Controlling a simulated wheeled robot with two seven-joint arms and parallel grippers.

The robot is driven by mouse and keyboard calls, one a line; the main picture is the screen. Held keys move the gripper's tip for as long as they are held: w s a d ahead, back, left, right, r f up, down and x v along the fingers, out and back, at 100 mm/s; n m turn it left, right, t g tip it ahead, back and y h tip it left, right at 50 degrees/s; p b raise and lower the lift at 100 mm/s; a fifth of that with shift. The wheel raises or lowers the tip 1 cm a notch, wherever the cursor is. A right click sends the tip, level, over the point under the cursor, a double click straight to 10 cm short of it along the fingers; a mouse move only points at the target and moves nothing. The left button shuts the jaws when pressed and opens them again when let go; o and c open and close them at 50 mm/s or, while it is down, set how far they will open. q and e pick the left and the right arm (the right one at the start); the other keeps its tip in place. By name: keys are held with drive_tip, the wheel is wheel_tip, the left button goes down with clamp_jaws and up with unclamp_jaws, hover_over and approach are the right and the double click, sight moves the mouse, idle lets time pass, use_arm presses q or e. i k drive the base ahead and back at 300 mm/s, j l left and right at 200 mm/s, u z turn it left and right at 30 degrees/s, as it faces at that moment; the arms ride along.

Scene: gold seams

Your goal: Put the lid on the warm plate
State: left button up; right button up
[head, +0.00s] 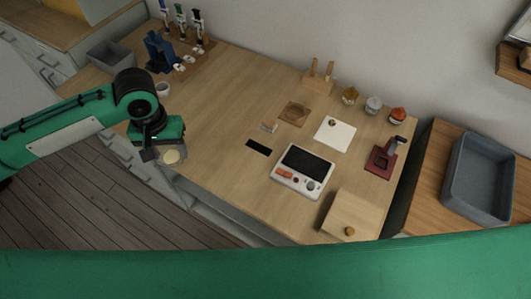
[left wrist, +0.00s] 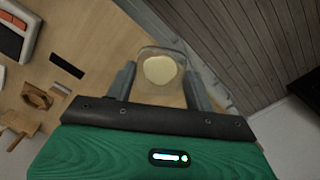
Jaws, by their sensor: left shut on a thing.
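The warm plate appears to be the white device (head: 284,181) with a dark rectangular top, an orange button and knobs, on the wooden table; its corner shows in the left wrist view (left wrist: 36,30). A square wooden piece with a round knob (head: 350,214), likely the lid, lies beside it at the table's front edge. My left gripper (head: 157,154) is shut on a translucent cup-like piece with a pale cream disc (left wrist: 159,70), held near the table's front left edge, well apart from both. My right gripper is not in view.
A grey bin (head: 110,62), a blue stand (head: 160,50) and bottles (head: 182,18) stand at the back left. The table's middle left is clear.

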sight(306, 164)
drive_tip(key=k+l, duration=0.15)
drive_tip(key=l, duration=0.2)
drive_tip(key=k+l, duration=0.2)
drive_tip(key=l, duration=0.2)
drive_tip(key=k+l, duration=0.15)
drive_tip(key=l, duration=0.2)
drive_tip(key=i+l, duration=0.15)
drive_tip(key=l, duration=0.25)
drive_tip(key=i+l+z, duration=0.1)
drive_tip(key=l, duration=0.3)
